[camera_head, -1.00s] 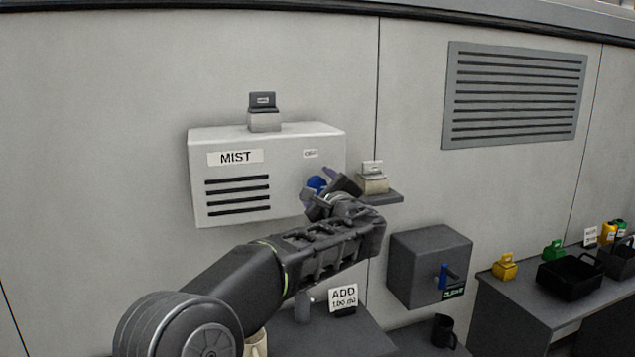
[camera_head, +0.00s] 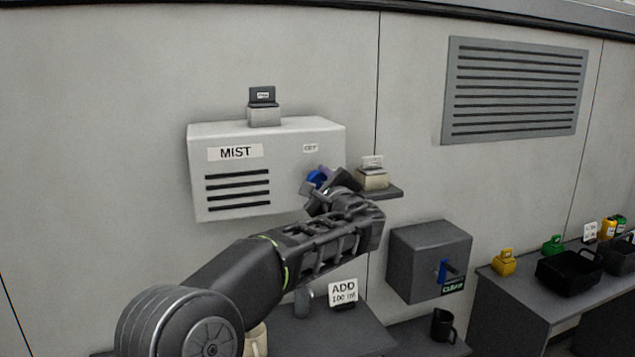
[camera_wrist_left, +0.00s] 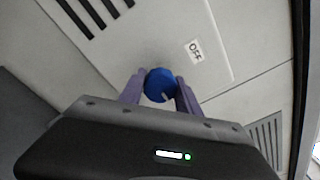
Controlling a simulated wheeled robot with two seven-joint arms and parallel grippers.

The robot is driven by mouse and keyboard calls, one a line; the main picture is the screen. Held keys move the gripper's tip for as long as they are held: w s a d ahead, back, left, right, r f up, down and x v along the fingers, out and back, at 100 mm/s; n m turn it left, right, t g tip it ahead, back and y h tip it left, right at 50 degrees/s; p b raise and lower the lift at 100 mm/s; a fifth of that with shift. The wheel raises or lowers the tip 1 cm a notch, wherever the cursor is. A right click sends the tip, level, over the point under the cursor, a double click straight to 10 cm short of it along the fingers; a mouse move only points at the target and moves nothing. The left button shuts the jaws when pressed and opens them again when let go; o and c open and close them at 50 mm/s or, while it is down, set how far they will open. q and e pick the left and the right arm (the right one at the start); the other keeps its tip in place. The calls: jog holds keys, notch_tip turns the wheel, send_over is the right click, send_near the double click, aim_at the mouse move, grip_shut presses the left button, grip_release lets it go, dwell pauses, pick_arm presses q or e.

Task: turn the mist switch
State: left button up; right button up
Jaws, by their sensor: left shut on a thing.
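The mist box is a white wall box (camera_head: 285,155) with a MIST label and dark vent slots. Its blue switch knob (camera_head: 316,178) is on the lower right of the front face, partly covered by my left gripper (camera_head: 325,184). In the left wrist view, the blue knob (camera_wrist_left: 159,84) sits between the two purple-grey fingers of my left gripper (camera_wrist_left: 160,92), which are shut on it. A small label (camera_wrist_left: 195,50) reading OFF is on the box face near the knob. My right gripper is not in view.
A small shelf with a beige block (camera_head: 372,179) is just right of the gripper. A dark grey box with a blue handle (camera_head: 442,271) hangs lower right. Below are a table with an ADD sign (camera_head: 343,292), a dark mug (camera_head: 443,326) and a bench with black bins (camera_head: 568,274).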

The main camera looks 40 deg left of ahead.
pick_arm(q)
grip_shut()
jog(key=shift+f+n+b, duration=0.2)
jog(key=shift+n+b, duration=0.3)
jog(key=shift+b, duration=0.55)
jog(key=n+b, duration=0.8)
jog(key=b, duration=0.3)
jog(key=shift+f, duration=0.1)
jog(key=n+b, duration=0.3)
jog(key=n, duration=0.1)
jog(key=shift+n, duration=0.4)
jog(key=shift+r+n+y+b, duration=0.15)
jog(key=shift+n+b, duration=0.45)
jog(key=shift+n, duration=0.6)
jog(key=shift+r+n+y+b, duration=0.15)
jog(key=shift+n+b, duration=0.4)
jog(key=shift+n, duration=0.65)
jog(key=o, duration=1.3)
grip_release()
